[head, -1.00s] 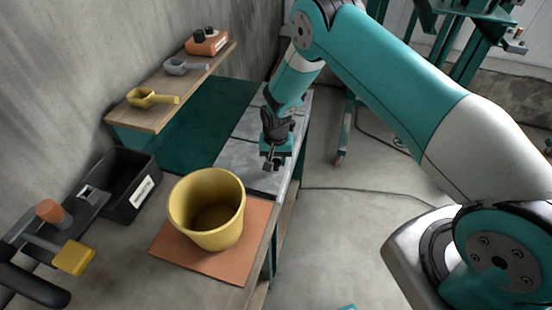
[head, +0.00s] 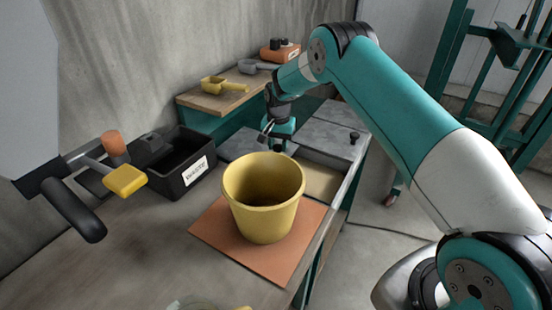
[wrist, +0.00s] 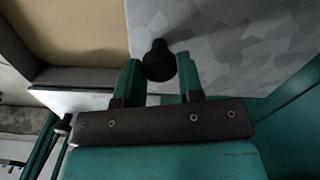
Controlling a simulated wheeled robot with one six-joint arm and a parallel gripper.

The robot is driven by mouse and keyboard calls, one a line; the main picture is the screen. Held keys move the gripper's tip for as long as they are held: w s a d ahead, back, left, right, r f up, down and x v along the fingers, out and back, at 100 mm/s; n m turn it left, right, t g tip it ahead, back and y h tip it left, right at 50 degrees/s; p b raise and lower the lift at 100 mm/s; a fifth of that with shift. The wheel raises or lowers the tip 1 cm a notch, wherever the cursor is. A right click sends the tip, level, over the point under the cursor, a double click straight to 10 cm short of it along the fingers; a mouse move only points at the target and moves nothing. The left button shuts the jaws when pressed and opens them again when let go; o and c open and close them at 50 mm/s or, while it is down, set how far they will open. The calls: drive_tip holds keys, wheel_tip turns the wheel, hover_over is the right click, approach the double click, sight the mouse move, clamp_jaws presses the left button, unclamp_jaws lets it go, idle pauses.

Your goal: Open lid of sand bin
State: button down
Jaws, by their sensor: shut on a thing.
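My gripper (head: 279,146) is down at the bins behind the yellow bucket in the head view. In the wrist view its two teal fingers (wrist: 157,72) are shut on a black round knob (wrist: 157,57). The knob stands on a grey mottled metal lid (wrist: 235,40), which also shows in the head view (head: 243,144) left of the gripper. Beside the lid, the sand bin lies partly uncovered, with pale tan sand (wrist: 80,25) inside. The sand (head: 320,180) also shows in the head view. The bucket hides part of the bin.
A yellow bucket (head: 262,200) stands on an orange mat (head: 215,232) in front of the bins. A black labelled box (head: 183,178) is to its left. A second grey lid (head: 325,138) with a black knob (head: 354,137) is behind. A wooden shelf (head: 215,101) holds scoops.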

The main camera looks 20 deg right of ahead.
drive_tip(key=shift+w+a, duration=0.2)
drive_tip(key=shift+w, duration=0.2)
drive_tip(key=c, duration=0.8)
unclamp_jaws()
drive_tip(key=shift+a, duration=0.15)
drive_tip(key=shift+o, duration=0.2)
drive_tip(key=shift+r, duration=0.1)
wheel_tip(320, 180, up, 17)
drive_tip(key=b, duration=0.3)
drive_tip(key=shift+r, duration=0.15)
drive_tip(key=s+a+r+n+y, duration=0.1)
drive_tip(key=s+a+r+n, duration=0.35)
drive_tip(key=s, duration=0.55)
drive_tip(key=s+a+r+n+y, duration=0.1)
drive_tip(key=s+a+r+n, duration=0.4)
drive_tip(key=s, duration=0.4)
drive_tip(key=s+a+f+n+y, duration=0.1)
drive_tip(key=s+a+f+n, duration=0.1)
drive_tip(key=s, duration=0.9)
drive_tip(key=s+a+f+n+y, duration=0.1)
drive_tip(key=s+a+n, duration=0.2)
drive_tip(key=s, duration=0.9)
drive_tip(key=shift+s+a+f, duration=0.25)
drive_tip(key=shift+a+f, duration=0.05)
drive_tip(key=shift+f, duration=0.1)
